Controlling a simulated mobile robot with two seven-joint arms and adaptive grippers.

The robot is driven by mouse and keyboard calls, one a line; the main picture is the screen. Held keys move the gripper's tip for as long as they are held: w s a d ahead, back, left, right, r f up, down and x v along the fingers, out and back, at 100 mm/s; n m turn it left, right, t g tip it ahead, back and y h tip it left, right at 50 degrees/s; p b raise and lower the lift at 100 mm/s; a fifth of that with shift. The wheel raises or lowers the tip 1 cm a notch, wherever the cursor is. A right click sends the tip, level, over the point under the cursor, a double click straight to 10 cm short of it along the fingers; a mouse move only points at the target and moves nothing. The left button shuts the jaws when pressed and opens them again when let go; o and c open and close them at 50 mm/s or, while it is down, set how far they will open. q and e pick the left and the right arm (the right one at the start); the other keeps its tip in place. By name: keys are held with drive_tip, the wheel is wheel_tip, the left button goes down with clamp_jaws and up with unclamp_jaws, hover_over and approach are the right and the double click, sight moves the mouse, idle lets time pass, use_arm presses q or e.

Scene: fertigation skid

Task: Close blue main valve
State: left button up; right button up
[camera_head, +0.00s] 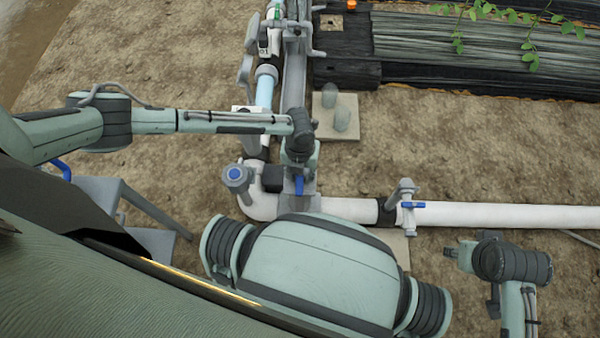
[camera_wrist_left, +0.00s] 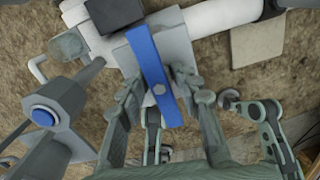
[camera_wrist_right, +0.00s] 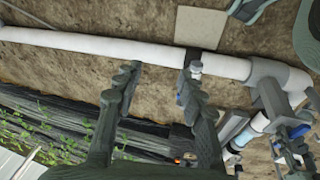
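The blue main valve shows as a long blue lever (camera_wrist_left: 148,65) with a bolt, mounted on a grey body, in the left wrist view. In the head view its blue handle (camera_head: 299,185) is just below my left gripper (camera_head: 301,150), partly covered by it. In the left wrist view my left gripper (camera_wrist_left: 159,84) is open, one finger on each side of the lever. Contact cannot be told. My right gripper (camera_head: 456,252) is at the lower right, away from the valve. In the right wrist view its fingers (camera_wrist_right: 160,75) are apart with nothing between them.
A blue-capped fitting (camera_head: 236,174) stands left of the valve. A small blue-handled valve (camera_head: 412,204) sits on the white pipe (camera_head: 500,215) to the right. A block with two posts (camera_head: 337,116) lies behind. Bare soil surrounds the pipes.

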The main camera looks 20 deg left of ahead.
use_arm(q)
drive_tip(key=shift+o, duration=0.7)
drive_tip(key=shift+w+a+f, duration=0.1)
drive_tip(key=shift+a+f, duration=0.05)
